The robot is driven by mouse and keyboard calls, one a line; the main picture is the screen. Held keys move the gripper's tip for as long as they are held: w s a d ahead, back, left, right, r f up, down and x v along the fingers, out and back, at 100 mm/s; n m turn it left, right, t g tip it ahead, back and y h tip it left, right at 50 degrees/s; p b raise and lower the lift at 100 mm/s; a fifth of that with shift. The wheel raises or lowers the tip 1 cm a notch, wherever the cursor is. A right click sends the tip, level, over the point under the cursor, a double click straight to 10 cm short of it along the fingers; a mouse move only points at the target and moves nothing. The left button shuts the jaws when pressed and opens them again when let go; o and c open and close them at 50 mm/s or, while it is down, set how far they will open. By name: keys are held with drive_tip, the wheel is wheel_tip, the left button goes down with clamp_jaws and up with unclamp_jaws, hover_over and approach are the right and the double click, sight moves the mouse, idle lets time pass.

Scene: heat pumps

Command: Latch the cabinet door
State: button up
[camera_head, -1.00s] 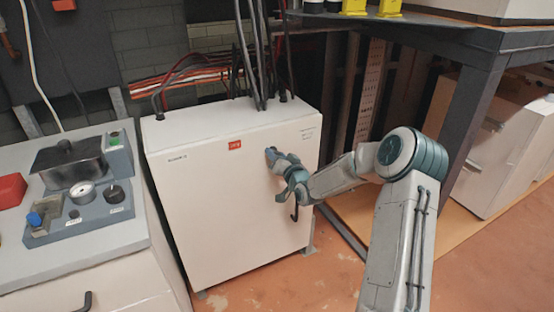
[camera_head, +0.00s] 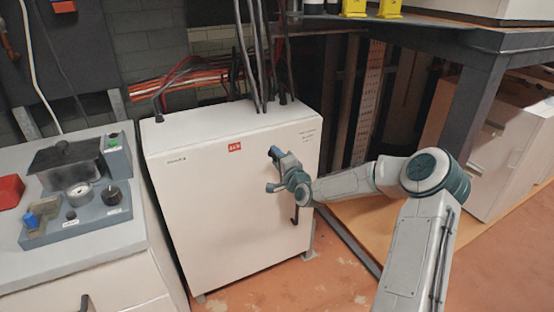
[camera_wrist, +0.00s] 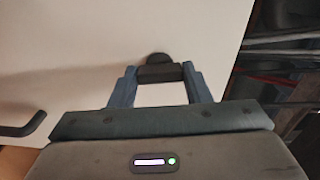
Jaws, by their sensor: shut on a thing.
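The white cabinet (camera_head: 225,205) stands on the floor in the middle of the head view. Its front door looks flush with the body, with a red label near the top. My gripper (camera_head: 274,165) is at the upper right of the door. In the wrist view my gripper (camera_wrist: 158,85) has its two blue-grey fingers on either side of a dark latch handle (camera_wrist: 157,70) and is shut on it. That handle is mostly hidden by my gripper in the head view. A second black handle (camera_head: 295,212) sits lower on the door, and it also shows in the wrist view (camera_wrist: 22,126).
A grey bench (camera_head: 90,250) with a control box and a red object stands at left. Dark cables (camera_head: 258,60) rise from the cabinet top. A dark-framed table (camera_head: 470,100) stands at right. Orange floor is open in front.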

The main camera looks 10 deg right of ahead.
drive_tip(key=shift+m, duration=0.6)
drive_tip(key=o, duration=1)
drive_tip(key=shift+s, duration=0.1)
drive_tip(key=p+v, duration=0.1)
drive_tip(key=v, duration=1.2)
drive_tip(key=shift+s+d, duration=0.1)
drive_tip(key=shift+s, duration=0.25)
